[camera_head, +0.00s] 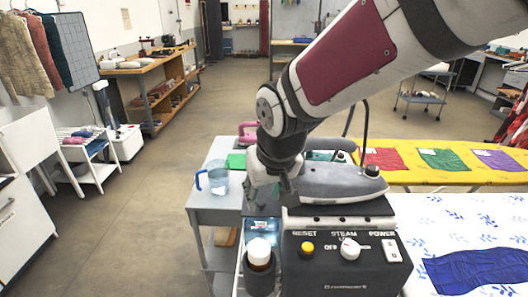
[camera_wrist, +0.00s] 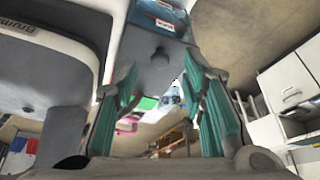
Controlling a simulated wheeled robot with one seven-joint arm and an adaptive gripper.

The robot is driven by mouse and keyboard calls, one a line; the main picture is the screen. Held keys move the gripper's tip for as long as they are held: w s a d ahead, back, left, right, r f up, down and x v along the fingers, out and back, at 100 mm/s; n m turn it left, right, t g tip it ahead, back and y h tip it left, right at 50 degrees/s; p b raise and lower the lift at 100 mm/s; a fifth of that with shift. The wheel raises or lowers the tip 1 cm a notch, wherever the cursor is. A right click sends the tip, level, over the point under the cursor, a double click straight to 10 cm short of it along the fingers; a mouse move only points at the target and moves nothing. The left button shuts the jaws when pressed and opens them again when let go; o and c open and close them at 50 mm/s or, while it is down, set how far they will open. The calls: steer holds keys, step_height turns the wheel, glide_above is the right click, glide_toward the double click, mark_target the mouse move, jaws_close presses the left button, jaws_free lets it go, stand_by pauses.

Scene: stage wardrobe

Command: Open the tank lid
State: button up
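The black steam station (camera_head: 345,265) stands at the front, with a grey iron (camera_head: 340,183) resting on top. The tank (camera_head: 255,222) is a bluish see-through part at the station's left side, partly covered by my gripper. In the wrist view, a grey panel with a round dark knob (camera_wrist: 160,58), seemingly the tank lid, lies beyond my fingertips and looks shut. The bluish tank wall (camera_wrist: 165,20) shows past it. My gripper (camera_head: 275,190) points down at the tank's back end. In the wrist view, its teal-padded fingers are apart with nothing between them.
A bottle with a white cap (camera_head: 260,250) stands in front of the tank.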

steer(key=shift+x, duration=1.05)
jaws_close()
steer(key=shift+r, duration=0.1)
